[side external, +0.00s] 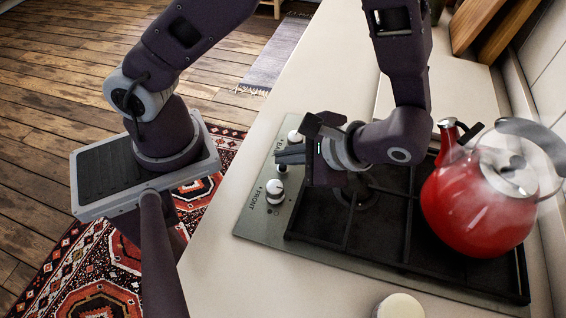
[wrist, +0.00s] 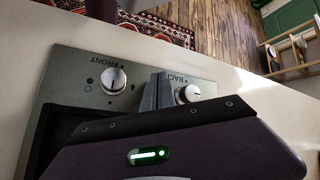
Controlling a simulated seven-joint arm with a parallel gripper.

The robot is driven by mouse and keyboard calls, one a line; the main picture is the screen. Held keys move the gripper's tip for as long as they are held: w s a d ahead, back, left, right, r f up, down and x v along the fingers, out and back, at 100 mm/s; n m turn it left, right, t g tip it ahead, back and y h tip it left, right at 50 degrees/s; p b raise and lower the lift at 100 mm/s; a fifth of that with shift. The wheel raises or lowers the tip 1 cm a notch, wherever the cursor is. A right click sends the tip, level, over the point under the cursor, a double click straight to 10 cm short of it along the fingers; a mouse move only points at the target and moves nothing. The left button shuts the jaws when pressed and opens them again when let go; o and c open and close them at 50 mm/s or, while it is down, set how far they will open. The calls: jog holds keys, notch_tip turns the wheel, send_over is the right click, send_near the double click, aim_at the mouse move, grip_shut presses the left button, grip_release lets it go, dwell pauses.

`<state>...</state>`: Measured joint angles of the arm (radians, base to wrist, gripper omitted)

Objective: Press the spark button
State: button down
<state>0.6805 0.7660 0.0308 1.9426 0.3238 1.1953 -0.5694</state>
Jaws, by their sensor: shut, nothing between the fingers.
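My gripper (side external: 279,158) is shut and empty, with its fingers over the hob's control strip. In the wrist view the fingertips (wrist: 158,76) lie between the FRONT knob (wrist: 113,81) and the BACK knob (wrist: 188,93). In the side view a small button-like piece (side external: 281,169) shows just below the fingertips, between the two knobs; it looks like the spark button, but is too small to be sure. I cannot tell whether the fingers touch it. In the wrist view the fingers seem to hide it.
A red kettle (side external: 470,212) stands on the black grate (side external: 330,235) of the hob, right of my gripper. A round cream object (side external: 398,306) sits on the counter at the near edge. The counter (side external: 215,265) left of the hob is clear.

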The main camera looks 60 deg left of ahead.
jog(key=shift+f, duration=0.15)
dwell(0.4)
jog(key=shift+f, duration=0.3)
notch_tip(320, 180, up, 7)
dwell(1.0)
dwell(0.4)
jog(key=s+a+r+n+t+h, duration=0.1)
jog(key=s+a+r+t+h, duration=0.1)
jog(key=a+r+t+h, duration=0.1)
jog(key=s+a+r+n+t+h, duration=0.2)
jog(key=r+t+h, duration=0.3)
jog(key=r, duration=0.5)
jog(key=shift+a+r+n+t, duration=0.3)
jog(key=shift+a+t, duration=0.25)
jog(key=shift+t, duration=0.35)
